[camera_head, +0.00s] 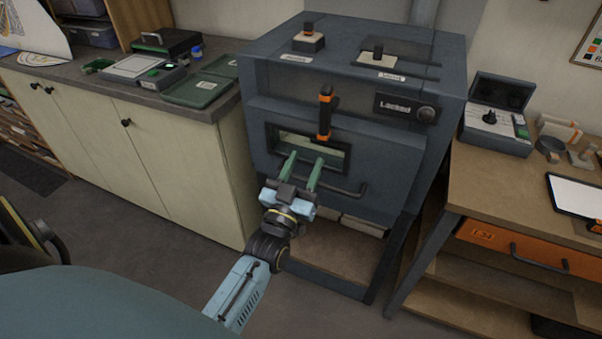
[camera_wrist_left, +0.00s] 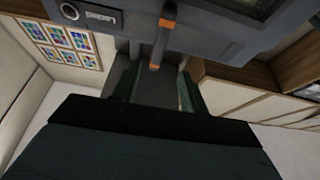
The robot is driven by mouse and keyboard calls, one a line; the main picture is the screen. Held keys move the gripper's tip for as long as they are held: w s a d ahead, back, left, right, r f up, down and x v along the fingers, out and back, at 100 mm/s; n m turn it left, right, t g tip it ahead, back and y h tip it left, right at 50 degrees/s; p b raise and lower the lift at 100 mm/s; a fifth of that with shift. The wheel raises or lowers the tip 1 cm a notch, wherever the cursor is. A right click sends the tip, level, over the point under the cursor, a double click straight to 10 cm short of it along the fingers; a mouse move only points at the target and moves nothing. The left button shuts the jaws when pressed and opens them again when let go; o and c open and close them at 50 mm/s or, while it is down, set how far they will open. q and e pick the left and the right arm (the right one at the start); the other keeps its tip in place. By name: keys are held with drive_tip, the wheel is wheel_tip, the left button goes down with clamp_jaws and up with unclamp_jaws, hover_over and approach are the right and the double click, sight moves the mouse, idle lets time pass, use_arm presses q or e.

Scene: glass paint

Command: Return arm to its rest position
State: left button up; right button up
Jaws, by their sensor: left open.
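My left gripper (camera_head: 305,160) is open, its two green fingers apart with nothing seen between them. It is in front of the window (camera_head: 334,153) of the dark grey kiln (camera_head: 395,157). The upright black handle with orange ends (camera_head: 325,115) is just above the fingertips and looks free of them. In the left wrist view, the handle (camera_wrist_left: 163,40) shows beyond the fingers (camera_wrist_left: 158,85); contact cannot be told. The label on the kiln reads "Locked" (camera_head: 395,106). My right gripper is not in view.
A horizontal bar (camera_head: 345,190) runs across the kiln front near the gripper. A cream cabinet (camera_head: 170,150) with green trays (camera_head: 200,88) stands at left. A wooden workbench (camera_head: 500,190) with an orange drawer (camera_head: 530,248) stands at right. Floor (camera_head: 130,235) before the cabinet is clear.

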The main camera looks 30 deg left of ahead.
use_arm(q)
drive_tip(key=shift+v, duration=0.8)
drive_tip(key=s+d+f+m+g+h+b, duration=0.1)
drive_tip(key=s+d+f+g, duration=0.15)
drive_tip(key=f, duration=0.85)
drive_tip(key=s+d+f+m+g+h, duration=0.15)
drive_tip(key=s+f+g, duration=0.25)
drive_tip(key=f, duration=0.8)
drive_tip(key=s+d+f+g+h+b, duration=0.1)
drive_tip(key=s+d+f+g+h, duration=0.2)
drive_tip(key=f, duration=0.8)
drive_tip(key=s+a+f+g, duration=0.1)
drive_tip(key=s+f+g, duration=0.3)
drive_tip(key=s+f, duration=0.3)
drive_tip(key=s+a+f+m+g+y+b, duration=0.1)
drive_tip(key=s+f+g, duration=0.2)
drive_tip(key=s, duration=1.1)
drive_tip(key=s+a+f+m+g+y, duration=0.1)
drive_tip(key=s+f+g, duration=0.3)
drive_tip(key=s+f, duration=0.6)
drive_tip(key=shift+s+a+f+g+b, duration=0.4)
drive_tip(key=shift+s+a, duration=0.15)
drive_tip(key=shift+s, duration=0.1)
